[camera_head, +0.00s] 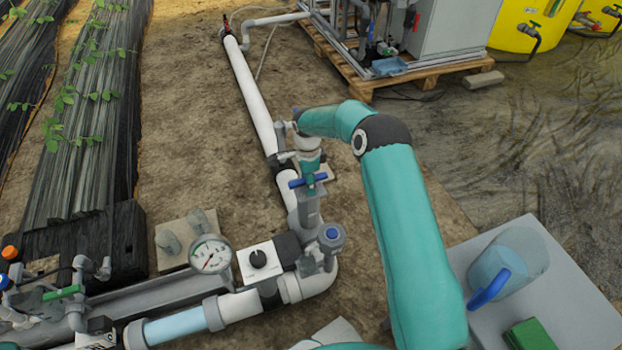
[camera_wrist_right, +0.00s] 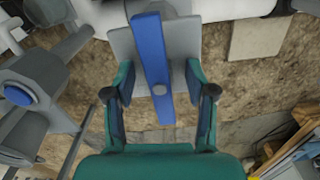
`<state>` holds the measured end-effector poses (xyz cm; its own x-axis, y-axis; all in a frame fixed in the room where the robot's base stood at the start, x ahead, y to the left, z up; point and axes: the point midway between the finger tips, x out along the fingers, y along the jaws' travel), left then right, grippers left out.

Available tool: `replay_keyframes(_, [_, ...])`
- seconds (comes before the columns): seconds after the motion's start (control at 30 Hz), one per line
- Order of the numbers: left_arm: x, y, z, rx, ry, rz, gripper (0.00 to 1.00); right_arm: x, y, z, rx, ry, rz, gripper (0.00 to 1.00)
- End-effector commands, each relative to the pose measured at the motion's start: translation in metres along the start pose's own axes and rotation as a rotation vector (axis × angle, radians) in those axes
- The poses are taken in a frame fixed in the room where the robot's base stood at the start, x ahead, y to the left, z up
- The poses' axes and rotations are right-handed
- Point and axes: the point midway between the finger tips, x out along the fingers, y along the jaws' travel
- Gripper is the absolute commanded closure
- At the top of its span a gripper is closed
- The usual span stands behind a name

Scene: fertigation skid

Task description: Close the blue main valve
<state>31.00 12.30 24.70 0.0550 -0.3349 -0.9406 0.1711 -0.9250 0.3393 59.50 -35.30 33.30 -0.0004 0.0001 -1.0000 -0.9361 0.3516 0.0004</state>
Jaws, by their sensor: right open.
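The blue main valve's handle (camera_head: 308,180) is a blue bar above the pale pipe, seen just below my right gripper (camera_head: 307,168). In the right wrist view the handle (camera_wrist_right: 150,62) runs lengthwise between the two teal fingers of my right gripper (camera_wrist_right: 160,85). The fingers are apart, with a gap on each side of the bar, so the gripper is open around it. A grey plate shows behind the handle in that view. My right arm reaches in from the lower right. My left gripper is out of view.
A grey fitting with a blue cap (camera_head: 332,235), a black knob on a white box (camera_head: 259,260) and a pressure gauge (camera_head: 211,254) stand nearby. A clear jug (camera_head: 515,262) with a blue handle stands on a grey stand at right. A loaded pallet (camera_head: 345,70) stands behind.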

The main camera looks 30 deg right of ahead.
Motion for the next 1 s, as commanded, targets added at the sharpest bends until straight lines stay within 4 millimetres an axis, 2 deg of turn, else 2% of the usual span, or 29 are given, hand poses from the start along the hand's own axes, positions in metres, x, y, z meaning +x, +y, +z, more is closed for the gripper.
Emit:
replay_keyframes(0.17, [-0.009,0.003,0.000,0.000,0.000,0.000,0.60,-0.015,0.000,0.000,-0.001,0.000,-0.001,0.44])
replay_keyframes(0.7, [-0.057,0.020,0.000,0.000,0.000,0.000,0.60,-0.095,0.000,0.000,-0.001,0.000,-0.001,0.44])
replay_keyframes(0.8, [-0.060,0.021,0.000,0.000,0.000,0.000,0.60,-0.101,0.000,0.000,-0.001,0.000,0.000,0.44])
replay_keyframes(1.0, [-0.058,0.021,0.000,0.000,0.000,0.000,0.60,-0.100,0.000,0.000,-0.001,0.000,0.001,0.44])
